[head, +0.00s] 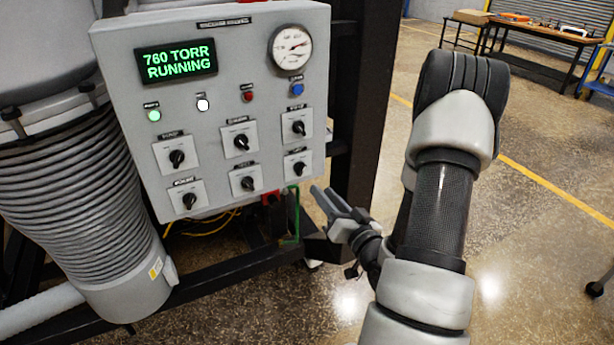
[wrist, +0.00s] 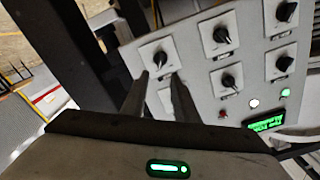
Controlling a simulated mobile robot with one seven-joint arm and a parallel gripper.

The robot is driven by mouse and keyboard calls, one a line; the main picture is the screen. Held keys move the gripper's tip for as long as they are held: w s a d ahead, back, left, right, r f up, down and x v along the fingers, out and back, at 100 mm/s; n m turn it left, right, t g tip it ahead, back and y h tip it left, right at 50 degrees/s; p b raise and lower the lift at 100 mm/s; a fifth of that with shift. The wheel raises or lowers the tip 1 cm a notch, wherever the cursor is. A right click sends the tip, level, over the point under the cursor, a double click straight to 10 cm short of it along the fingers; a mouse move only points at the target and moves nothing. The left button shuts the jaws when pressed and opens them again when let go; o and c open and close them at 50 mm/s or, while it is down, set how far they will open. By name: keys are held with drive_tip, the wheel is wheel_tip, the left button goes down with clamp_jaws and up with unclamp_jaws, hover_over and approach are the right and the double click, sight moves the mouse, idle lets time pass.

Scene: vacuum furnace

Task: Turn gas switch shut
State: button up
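The grey control panel (head: 225,100) carries two rows of black rotary switches on white plates. Their labels are too small to read, so I cannot tell which is the gas switch. The lower-right switch (head: 299,167) also shows in the wrist view (wrist: 160,58), just beyond my fingertips. My gripper (head: 322,190) is beside the panel's lower right edge in the head view. In the wrist view its two fingers (wrist: 160,76) are apart with nothing between them, pointing towards that switch. The upper-right switch (head: 297,126) is mostly hidden behind the fingers in the wrist view.
The panel's display (head: 176,62) reads "760 TORR RUNNING". A round gauge (head: 291,47) and several indicator lights sit above the switches. A ribbed grey hose (head: 75,190) stands left of the panel. A dark frame post (head: 362,110) stands behind its right edge. Open floor lies to the right.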

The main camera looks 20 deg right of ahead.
sight(304, 170)
drive_tip(key=w+p, duration=0.1)
drive_tip(key=w, duration=0.9)
drive_tip(key=shift+w+a, duration=0.15)
drive_tip(key=shift+a, duration=0.05)
clamp_jaws()
